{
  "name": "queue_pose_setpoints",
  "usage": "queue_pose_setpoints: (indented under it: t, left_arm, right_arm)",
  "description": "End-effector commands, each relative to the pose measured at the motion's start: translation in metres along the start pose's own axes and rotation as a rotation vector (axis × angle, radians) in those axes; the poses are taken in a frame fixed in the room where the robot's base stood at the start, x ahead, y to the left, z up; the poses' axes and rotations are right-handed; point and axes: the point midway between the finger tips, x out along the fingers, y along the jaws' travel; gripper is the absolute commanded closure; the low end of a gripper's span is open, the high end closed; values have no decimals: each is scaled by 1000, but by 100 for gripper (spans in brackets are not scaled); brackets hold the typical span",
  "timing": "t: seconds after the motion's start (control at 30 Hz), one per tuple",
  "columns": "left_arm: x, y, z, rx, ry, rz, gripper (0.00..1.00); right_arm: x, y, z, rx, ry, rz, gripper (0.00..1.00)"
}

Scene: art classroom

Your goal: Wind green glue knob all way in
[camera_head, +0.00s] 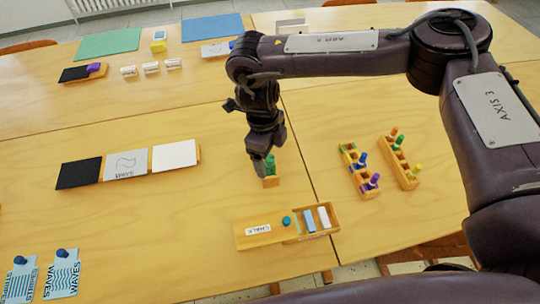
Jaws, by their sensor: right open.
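I cannot make out how far the knob is wound in. My left gripper is not in view.
A wooden chalk box (257,242) with a blue knob lies in front. Two wooden racks (368,190) (411,182) with colored pegs stand to the right. A row of black, grey and white cards (79,172) lies left.

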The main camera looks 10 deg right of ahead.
Motion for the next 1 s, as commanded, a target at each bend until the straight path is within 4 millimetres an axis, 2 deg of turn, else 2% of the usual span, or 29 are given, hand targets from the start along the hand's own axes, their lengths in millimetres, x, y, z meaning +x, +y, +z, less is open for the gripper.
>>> queue_pose_setpoints:
  t: [0.53, 1.0]
  left_arm:
    - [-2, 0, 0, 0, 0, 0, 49]
    - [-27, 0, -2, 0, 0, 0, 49]
  right_arm:
    - [-1, 0, 0, 33, 0, 5, 18]
    - [-2, 0, -1, 605, 1, 75, 18]
